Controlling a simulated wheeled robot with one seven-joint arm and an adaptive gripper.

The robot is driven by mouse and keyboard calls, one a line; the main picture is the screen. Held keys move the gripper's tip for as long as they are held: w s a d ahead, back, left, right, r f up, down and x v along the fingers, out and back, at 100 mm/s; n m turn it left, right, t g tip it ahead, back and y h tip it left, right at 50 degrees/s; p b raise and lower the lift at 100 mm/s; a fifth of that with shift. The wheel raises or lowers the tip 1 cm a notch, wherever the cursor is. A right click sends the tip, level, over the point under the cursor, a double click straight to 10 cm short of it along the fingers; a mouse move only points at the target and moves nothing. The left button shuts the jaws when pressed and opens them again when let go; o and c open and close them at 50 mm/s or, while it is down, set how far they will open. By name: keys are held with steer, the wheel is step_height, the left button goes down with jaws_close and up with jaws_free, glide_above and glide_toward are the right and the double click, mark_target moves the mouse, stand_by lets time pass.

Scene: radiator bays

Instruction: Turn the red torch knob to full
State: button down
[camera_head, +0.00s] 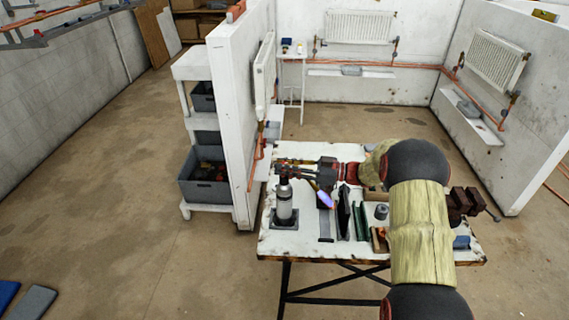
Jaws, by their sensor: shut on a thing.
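The torch (284,204), a pale grey-white bottle with a dark top, stands upright in a dark square holder at the left end of the white workbench (310,247). My gripper (281,173) reaches in from the right, lying roughly level, with its fingers at the top of the torch. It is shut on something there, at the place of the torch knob. The red knob itself is too small and too covered by the fingers to make out, so how far it is turned cannot be told.
A white partition wall (233,120) stands close to the left. Radiators (358,27) hang on the walls behind.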

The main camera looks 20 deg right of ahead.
stand_by(0.5)
steer(key=c, duration=1.6)
jaws_free()
steer(key=shift+o, duration=0.2)
steer(key=v, duration=1.2)
steer(key=shift+w, duration=0.15)
